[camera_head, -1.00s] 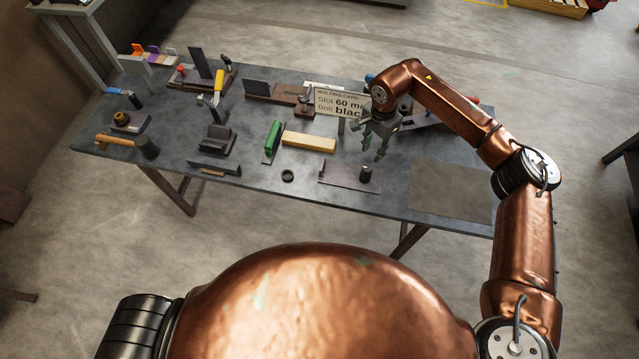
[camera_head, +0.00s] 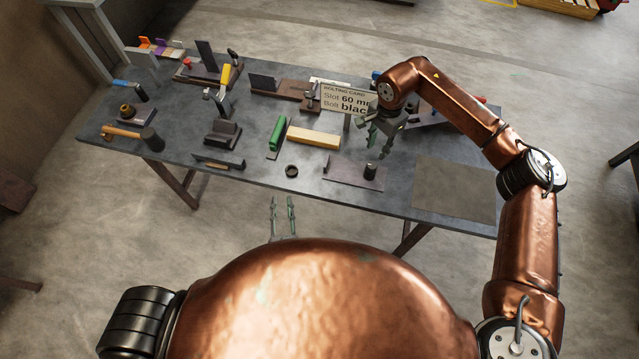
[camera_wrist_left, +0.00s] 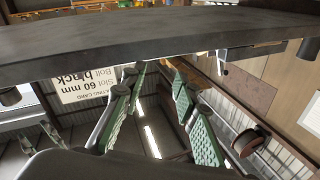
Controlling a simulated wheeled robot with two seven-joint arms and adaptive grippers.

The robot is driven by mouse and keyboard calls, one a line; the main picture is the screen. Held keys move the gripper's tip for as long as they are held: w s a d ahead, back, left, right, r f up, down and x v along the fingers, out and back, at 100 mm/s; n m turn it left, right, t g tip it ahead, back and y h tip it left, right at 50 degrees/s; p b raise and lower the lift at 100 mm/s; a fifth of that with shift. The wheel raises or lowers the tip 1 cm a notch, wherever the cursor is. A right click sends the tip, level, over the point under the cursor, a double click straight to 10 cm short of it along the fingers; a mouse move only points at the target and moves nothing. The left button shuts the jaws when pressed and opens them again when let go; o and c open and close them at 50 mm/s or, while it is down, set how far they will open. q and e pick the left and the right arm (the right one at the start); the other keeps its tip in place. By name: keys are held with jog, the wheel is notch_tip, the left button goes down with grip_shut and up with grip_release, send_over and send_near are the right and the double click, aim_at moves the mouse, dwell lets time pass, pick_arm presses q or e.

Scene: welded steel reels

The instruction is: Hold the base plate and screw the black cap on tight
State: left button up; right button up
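The base plate (camera_head: 347,172) is a flat, dark brownish plate with a raised edge, lying near the table's front edge. A short black cylinder (camera_head: 370,171) stands upright on its right part. A black ring-shaped piece (camera_head: 291,171) lies on the table to the left of the plate; I cannot tell which of the two is the cap. My left gripper (camera_head: 282,198) is open and empty in front of the table's front edge; its spread fingers also show in the left wrist view (camera_wrist_left: 153,77). My right gripper (camera_head: 376,147) is open and empty above the table, behind the black cylinder.
A card reading "Slot 60 mm, Bolt black" (camera_head: 347,101) stands behind. A yellow wooden block (camera_head: 313,138), a green-handled tool (camera_head: 277,133) and a hammer (camera_head: 125,133) lie around. A bare grey mat (camera_head: 455,190) is at the right. The table edge (camera_wrist_left: 150,45) crosses the left wrist view.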

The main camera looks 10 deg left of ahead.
pick_arm(q)
notch_tip(320, 180, up, 4)
jog(key=d+n, duration=0.1)
jog(key=m+h, duration=0.1)
jog(key=h, duration=0.5)
send_near(325, 165)
jog(key=w, duration=0.3)
jog(key=shift+d, duration=0.1)
jog(key=shift+w+d+f, duration=0.1)
jog(key=shift+w+d, duration=0.05)
jog(key=shift+w, duration=1.7)
jog(key=shift+w+d, duration=0.2)
jog(key=shift+w, duration=1.65)
grip_shut()
